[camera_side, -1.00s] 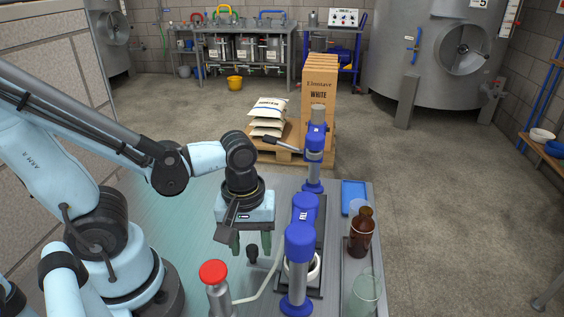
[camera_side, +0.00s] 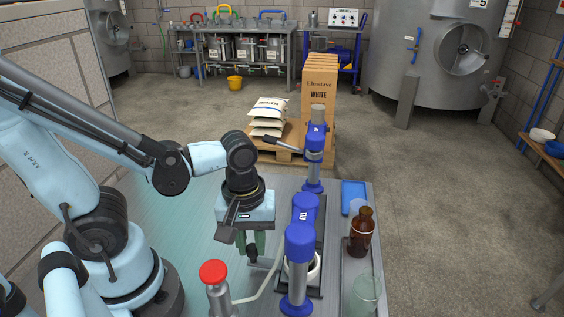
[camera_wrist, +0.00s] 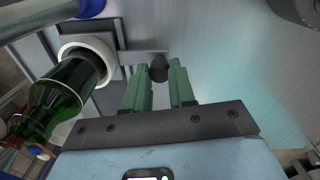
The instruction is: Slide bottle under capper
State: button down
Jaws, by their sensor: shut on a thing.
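The capper (camera_side: 299,243), with blue and grey parts, stands on a dark base at the bench's right side. A green glass bottle (camera_wrist: 62,98) sits in a white ring holder (camera_wrist: 104,50) in the wrist view; in the side view the holder (camera_side: 316,268) is partly hidden behind a blue post, and I cannot make out the bottle. A flat metal bar (camera_wrist: 146,57) runs from the holder to a black knob (camera_wrist: 158,67). My gripper (camera_side: 252,248) points down with its green fingers shut on the knob, left of the capper. The fingers also show in the wrist view (camera_wrist: 160,80).
A red-topped metal cylinder (camera_side: 213,273) with a pale hose stands near the front of my gripper. A tray (camera_side: 350,265) along the right edge holds a brown bottle (camera_side: 361,240) and clear glasses. The bench left of my gripper is clear.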

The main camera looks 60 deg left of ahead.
jog(key=w+a, duration=1.1)
jog(key=shift+w+a, duration=0.2)
dwell(0.4)
jog(key=c, duration=0.9)
grip_release()
jog(key=shift+c, duration=0.2)
notch_tip(320, 180, up, 12)
jog(key=shift+s, duration=0.15)
jog(key=shift+a, duration=0.1)
